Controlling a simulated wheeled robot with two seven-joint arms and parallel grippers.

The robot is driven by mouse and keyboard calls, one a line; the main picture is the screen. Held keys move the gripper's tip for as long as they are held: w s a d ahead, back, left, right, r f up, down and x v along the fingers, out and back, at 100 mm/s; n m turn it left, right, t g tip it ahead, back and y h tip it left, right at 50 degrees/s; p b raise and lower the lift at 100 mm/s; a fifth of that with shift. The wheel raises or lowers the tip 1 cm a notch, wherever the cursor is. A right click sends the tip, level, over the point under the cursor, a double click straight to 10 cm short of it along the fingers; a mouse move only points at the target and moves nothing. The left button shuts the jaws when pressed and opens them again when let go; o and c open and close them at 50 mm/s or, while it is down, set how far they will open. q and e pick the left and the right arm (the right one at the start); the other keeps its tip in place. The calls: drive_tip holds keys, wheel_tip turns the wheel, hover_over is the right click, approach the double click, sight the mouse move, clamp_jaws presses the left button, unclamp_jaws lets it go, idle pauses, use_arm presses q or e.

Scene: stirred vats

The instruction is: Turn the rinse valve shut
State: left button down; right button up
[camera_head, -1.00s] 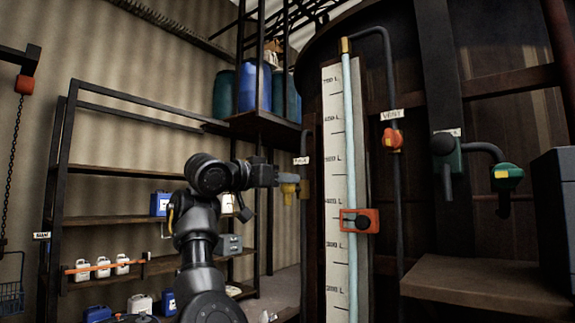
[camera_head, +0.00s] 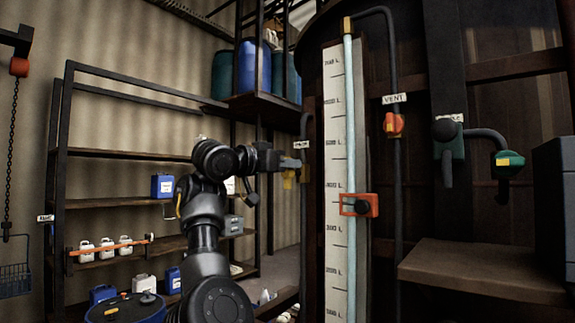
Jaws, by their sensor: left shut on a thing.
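A small yellow valve handle (camera_head: 288,180) sits on the dark pipe just left of the level gauge, under a small white label (camera_head: 301,145) too small to read surely. My left gripper (camera_head: 287,163) reaches in from the left and is shut on this yellow handle, which its fingers partly hide. The handle's exact angle is hard to tell. My right gripper is out of view.
A white level gauge (camera_head: 336,120) with an orange clamp (camera_head: 359,205) stands just right of the handle. An orange vent valve (camera_head: 394,124) and a green-yellow valve (camera_head: 508,163) are further right. A shelf (camera_head: 128,203) with jugs stands at left; a ledge (camera_head: 480,268) juts out low right.

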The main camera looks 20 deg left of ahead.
sight(295, 173)
use_arm(q)
drive_tip(key=shift+f+m+b, duration=0.1)
drive_tip(key=shift+m+b, duration=0.4)
drive_tip(key=shift+b, duration=0.05)
drive_tip(key=shift+s+d+m+y+b, duration=0.2)
drive_tip(key=shift+m+y+b, duration=0.1)
drive_tip(key=shift+m+b, duration=0.7)
drive_tip(key=m+y, duration=0.1)
drive_tip(key=m, duration=0.3)
drive_tip(key=d+f+m+y, duration=0.1)
drive_tip(key=m, duration=0.3)
drive_tip(key=f+m+y, duration=0.1)
drive_tip(key=m, duration=0.3)
drive_tip(key=shift+s+d+m+p, duration=0.2)
drive_tip(key=shift+d+m+p, duration=0.1)
drive_tip(key=shift+d+p, duration=0.1)
drive_tip(key=shift+f, duration=0.1)
drive_tip(key=c, duration=1.4)
unclamp_jaws()
